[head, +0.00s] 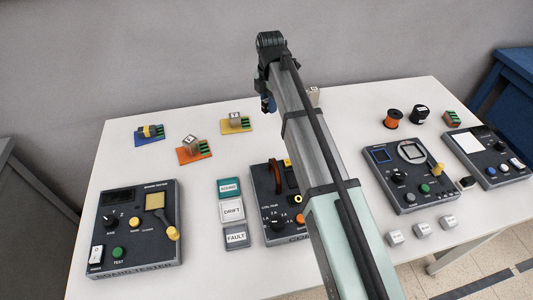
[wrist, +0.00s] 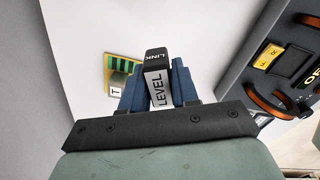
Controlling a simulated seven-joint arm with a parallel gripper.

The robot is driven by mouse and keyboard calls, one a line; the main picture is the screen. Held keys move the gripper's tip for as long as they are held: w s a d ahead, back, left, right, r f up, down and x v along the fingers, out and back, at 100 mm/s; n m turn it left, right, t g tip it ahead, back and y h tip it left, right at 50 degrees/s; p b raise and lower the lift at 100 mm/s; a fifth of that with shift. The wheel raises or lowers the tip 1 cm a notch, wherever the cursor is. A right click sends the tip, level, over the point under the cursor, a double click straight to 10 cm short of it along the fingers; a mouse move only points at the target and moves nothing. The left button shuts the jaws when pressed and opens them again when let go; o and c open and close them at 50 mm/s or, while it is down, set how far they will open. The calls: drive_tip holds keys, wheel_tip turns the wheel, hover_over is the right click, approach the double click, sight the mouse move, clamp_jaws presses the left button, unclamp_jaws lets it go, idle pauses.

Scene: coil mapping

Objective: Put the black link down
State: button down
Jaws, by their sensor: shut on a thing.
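The black link (wrist: 157,58) is a small block with "LINK" on its black end and a white "LEVEL" label on its side. My gripper (wrist: 158,85) is shut on it, with one blue finger on each side. Pale table surface shows beyond it in the wrist view; whether the link touches the table cannot be told. In the head view my gripper (head: 268,103) is over the back middle of the white table (head: 280,133), mostly hidden by my arm. I cannot make out the link there.
A board with green stripes (wrist: 124,64) lies left of the link in the wrist view, and a dark panel (wrist: 270,85) stands to the right. In the head view, yellow (head: 237,124), orange (head: 196,154) and blue (head: 149,136) boards lie left of my gripper. An orange spool (head: 393,118) stands right.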

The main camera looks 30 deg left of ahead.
hover_over(266, 154)
drive_tip(key=w+a, duration=0.3)
drive_tip(key=s+d, duration=0.3)
drive_tip(key=shift+f, duration=5.4)
drive_tip(key=shift+f, duration=0.15)
drive_tip(key=c, duration=0.8)
unclamp_jaws()
drive_tip(key=shift+c, duration=0.2)
wheel_tip(266, 154, up, 12)
